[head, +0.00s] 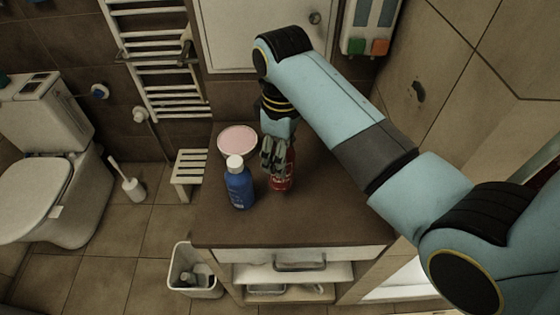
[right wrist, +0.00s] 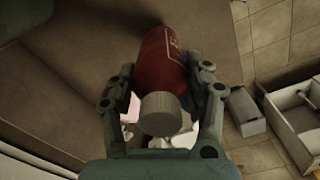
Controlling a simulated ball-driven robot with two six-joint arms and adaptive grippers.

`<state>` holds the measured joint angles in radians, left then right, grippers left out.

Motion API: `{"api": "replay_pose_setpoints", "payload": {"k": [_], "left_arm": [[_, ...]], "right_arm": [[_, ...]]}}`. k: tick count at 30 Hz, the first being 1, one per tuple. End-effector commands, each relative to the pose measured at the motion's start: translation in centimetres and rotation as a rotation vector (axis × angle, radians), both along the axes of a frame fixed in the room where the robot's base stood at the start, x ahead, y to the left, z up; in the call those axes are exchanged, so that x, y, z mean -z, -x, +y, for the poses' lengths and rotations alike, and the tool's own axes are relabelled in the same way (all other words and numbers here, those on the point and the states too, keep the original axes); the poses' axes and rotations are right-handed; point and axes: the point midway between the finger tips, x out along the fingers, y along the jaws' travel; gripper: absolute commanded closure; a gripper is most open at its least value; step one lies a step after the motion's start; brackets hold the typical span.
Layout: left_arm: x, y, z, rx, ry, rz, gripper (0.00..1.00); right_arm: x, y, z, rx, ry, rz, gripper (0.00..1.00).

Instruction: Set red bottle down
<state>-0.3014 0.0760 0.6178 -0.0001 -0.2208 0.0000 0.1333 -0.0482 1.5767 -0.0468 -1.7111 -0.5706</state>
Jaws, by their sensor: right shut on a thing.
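The red bottle (head: 283,178) is at the brown counter top, partly hidden behind my right gripper (head: 274,160) in the head view. My right gripper is shut on it, with a finger on each side. In the right wrist view the red bottle (right wrist: 160,60) sits between the fingers of my right gripper (right wrist: 163,100), its pale cap (right wrist: 160,114) toward the camera. Whether its base touches the counter top (head: 320,215) I cannot tell. My left gripper is not in view.
A blue bottle with a white cap (head: 239,187) stands just left of the red bottle. A round bowl with pink contents (head: 238,140) is behind it. The counter's right and front parts are clear. A bin (head: 183,268) stands on the floor at the front left.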

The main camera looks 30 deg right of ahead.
Motion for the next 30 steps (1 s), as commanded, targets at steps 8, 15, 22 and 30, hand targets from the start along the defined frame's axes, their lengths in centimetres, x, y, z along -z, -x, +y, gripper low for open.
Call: {"api": "replay_pose_setpoints", "payload": {"k": [8,15,22,30], "left_arm": [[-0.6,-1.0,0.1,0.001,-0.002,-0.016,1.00],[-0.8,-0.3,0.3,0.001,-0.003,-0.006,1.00],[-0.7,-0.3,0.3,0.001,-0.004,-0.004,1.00],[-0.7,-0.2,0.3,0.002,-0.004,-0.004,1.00]], "right_arm": [[2.8,-0.6,0.0,0.000,0.000,0.004,0.89],[4.4,-0.7,0.0,0.001,0.001,-0.001,0.89],[4.6,-0.6,0.0,0.000,0.000,0.000,0.89],[4.7,-0.6,0.0,0.000,0.000,0.000,0.26]]}}
